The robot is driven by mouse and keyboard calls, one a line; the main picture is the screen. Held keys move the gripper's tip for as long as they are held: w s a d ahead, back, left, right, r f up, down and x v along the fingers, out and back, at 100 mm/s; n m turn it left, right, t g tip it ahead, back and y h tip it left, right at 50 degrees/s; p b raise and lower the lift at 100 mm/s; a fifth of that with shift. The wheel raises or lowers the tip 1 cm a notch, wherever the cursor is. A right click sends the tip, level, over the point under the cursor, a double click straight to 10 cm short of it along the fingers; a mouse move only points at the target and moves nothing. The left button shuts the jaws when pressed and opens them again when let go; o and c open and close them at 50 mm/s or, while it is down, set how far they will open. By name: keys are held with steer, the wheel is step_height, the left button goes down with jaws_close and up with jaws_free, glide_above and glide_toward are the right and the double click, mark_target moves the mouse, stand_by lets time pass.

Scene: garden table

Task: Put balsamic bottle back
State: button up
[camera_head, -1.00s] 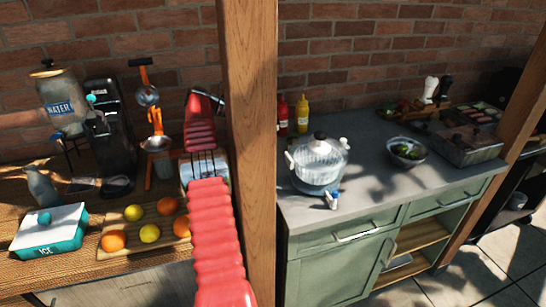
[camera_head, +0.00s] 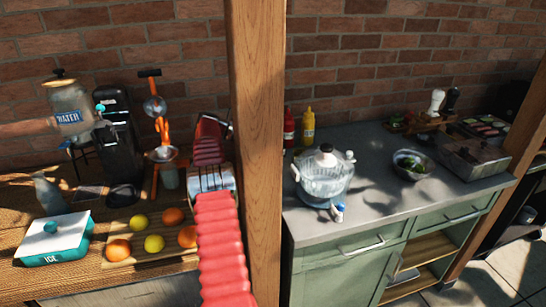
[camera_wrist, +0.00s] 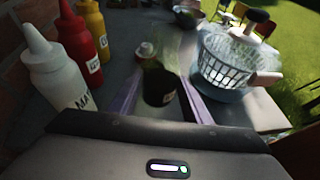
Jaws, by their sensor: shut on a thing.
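A dark bottle with a greenish see-through part, which looks like the balsamic bottle (camera_wrist: 158,90), sits between the purple fingers of my gripper (camera_wrist: 160,103) in the wrist view. The fingers are shut on it. Its lower end and whether it touches the counter are unclear. In the head view my red-sleeved arm (camera_head: 222,245) reaches up along the left of the wooden post. My gripper and the bottle are hidden there, apparently behind the post.
White mayo (camera_wrist: 55,75), red ketchup (camera_wrist: 76,42) and yellow mustard (camera_wrist: 95,25) bottles stand left of my gripper. A salad spinner (camera_wrist: 230,60) stands to the right, on the grey counter (camera_head: 385,205). The wooden post (camera_head: 258,150) stands close to my arm. Fruit lies on a board (camera_head: 150,264).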

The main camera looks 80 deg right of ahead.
steer(key=shift+f, duration=2.45)
steer(key=shift+f, duration=0.1)
steer(key=o, duration=1.3)
steer(key=shift+c, duration=0.2)
steer(key=shift+w, duration=0.1)
steer(key=v, duration=0.7)
steer(key=shift+r, duration=0.2)
steer(key=shift+w+a, duration=0.1)
steer(key=shift+w, duration=0.05)
